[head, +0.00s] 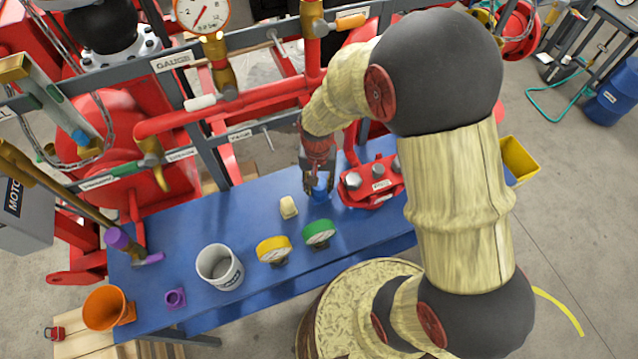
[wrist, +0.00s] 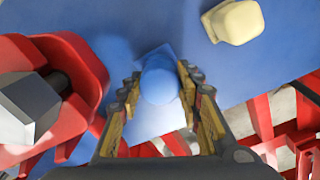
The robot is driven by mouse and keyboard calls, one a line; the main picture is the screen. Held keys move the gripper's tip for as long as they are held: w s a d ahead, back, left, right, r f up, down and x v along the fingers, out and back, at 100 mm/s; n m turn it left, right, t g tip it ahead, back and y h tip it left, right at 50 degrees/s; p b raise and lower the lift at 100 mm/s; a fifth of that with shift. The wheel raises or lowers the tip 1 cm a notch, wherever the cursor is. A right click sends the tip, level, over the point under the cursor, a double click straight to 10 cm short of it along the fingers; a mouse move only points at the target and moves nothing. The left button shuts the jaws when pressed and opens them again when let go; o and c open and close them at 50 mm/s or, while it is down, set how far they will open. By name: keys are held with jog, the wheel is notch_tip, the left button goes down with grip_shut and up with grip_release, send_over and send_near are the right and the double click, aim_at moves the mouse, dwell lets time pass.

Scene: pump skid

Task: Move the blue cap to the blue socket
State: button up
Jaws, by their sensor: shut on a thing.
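The blue cap (head: 320,194) is between the fingers of my gripper (head: 318,186), low over the blue bench near the red valve block. In the wrist view the rounded blue cap (wrist: 159,82) sits between both fingertips of my gripper (wrist: 158,90), which is shut on it. A lighter blue, angular shape shows around and behind the cap there. I cannot tell whether it is the blue socket or part of the cap, nor whether the cap touches the bench. I cannot clearly pick out the blue socket elsewhere.
A red block with grey bolts (head: 370,183) stands close right of my gripper. A cream piece (head: 288,207) lies just left. Yellow (head: 273,250) and green (head: 319,234) gauges, a white bucket (head: 220,267) and a purple ring piece (head: 175,298) stand on the bench. Red pipes rise behind.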

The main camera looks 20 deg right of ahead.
jog(key=o, duration=1.3)
jog(key=shift+o, duration=0.2)
notch_tip(320, 180, up, 12)
jog(key=shift+a, duration=0.1)
jog(key=s+r+n+t, duration=0.5)
jog(key=s+r, duration=0.9)
jog(key=r, duration=0.4)
jog(key=shift+r+t, duration=0.25)
jog(key=shift+t, duration=0.05)
